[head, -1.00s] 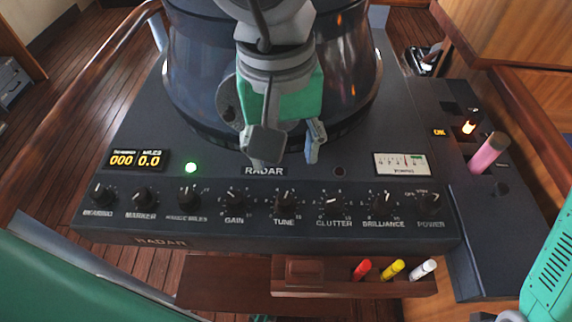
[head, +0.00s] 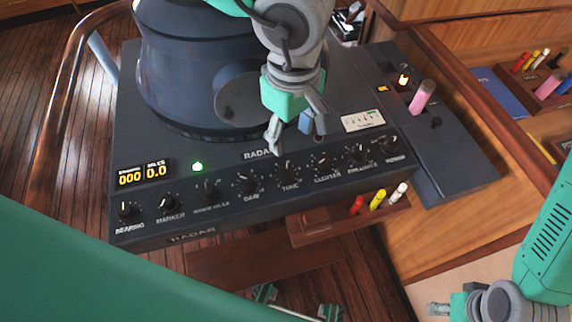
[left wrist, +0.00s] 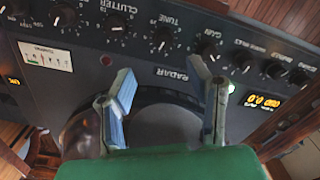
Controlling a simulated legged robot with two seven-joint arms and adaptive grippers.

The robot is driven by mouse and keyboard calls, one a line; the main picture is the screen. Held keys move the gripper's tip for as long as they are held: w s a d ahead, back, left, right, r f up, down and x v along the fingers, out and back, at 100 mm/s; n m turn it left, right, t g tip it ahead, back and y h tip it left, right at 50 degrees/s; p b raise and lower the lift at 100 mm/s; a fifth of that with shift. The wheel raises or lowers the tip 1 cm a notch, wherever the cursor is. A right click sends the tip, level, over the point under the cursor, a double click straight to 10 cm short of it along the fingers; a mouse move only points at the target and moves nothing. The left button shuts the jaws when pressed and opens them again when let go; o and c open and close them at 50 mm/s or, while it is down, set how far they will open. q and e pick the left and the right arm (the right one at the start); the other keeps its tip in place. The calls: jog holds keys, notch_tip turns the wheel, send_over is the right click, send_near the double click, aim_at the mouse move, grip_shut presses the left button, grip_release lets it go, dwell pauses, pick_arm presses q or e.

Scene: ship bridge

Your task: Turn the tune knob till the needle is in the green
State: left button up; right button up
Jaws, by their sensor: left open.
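The tune knob (head: 288,168) is a black knob with a white pointer mark, mid-row on the radar panel. It also shows in the left wrist view (left wrist: 160,38). The tuning meter (head: 362,121) is a white dial with red marks and a green part; its needle is too small to read. It also shows in the left wrist view (left wrist: 45,56). My left gripper (head: 298,142) is open and empty, above the panel near the RADAR label, apart from the tune knob. My right gripper (head: 440,308) is at the lower right, partly cut off; its jaws are unclear.
The gain knob (head: 246,184) and clutter knob (head: 322,163) flank the tune knob. The round radar hood (head: 190,75) stands behind. Red, yellow and white pens (head: 377,199) stand in a holder below the panel. A pink-topped lever (head: 422,96) stands at right.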

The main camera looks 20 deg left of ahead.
pick_arm(q)
send_over(286, 167)
jog(key=d, duration=0.2)
notch_tip(286, 167, down, 6)
jog(key=shift+s+a+r, duration=0.1)
jog(key=shift+a+r, duration=0.05)
jog(key=a+f, duration=0.2)
jog(key=f, duration=0.3)
jog(key=shift+a, duration=0.4)
jog(key=shift+a+f, duration=0.15)
jog(key=shift+f, duration=0.05)
jog(key=shift+d, duration=1.25)
jog(key=shift+c, duration=1.2)
jog(key=shift+d, duration=0.15)
jog(key=c, duration=0.7)
jog(key=shift+r, duration=0.1)
grip_shut()
jog(key=shift+a, duration=0.85)
pick_arm(e)
jog(key=shift+s+d, duration=0.1)
jog(key=shift+d, duration=0.05)
pick_arm(q)
jog(key=shift+d, duration=0.1)
